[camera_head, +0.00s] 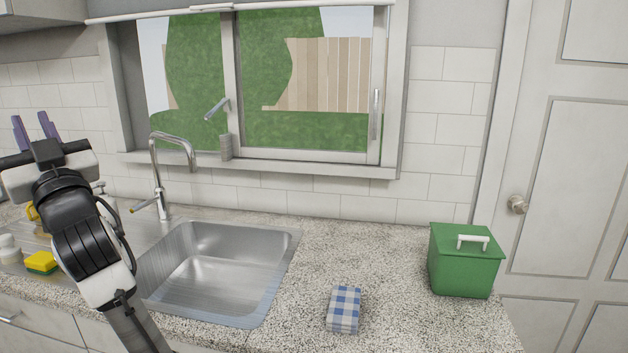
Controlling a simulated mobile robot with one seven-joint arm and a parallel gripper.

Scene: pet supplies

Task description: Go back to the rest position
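My gripper (31,122) is at the left of the head view, raised above the counter and to the left of the faucet. Its two purple fingers point up and stand apart with nothing visible between them. My arm rises from the bottom edge, in front of the left part of the counter, and hides part of the sink's left side.
A steel sink (218,265) with a faucet (158,175) lies below the window. A yellow-green sponge (41,262) is at left. A blue-checked cloth item (344,309) and a green lidded box (465,262) stand on the right counter (385,255), with clear surface between them.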

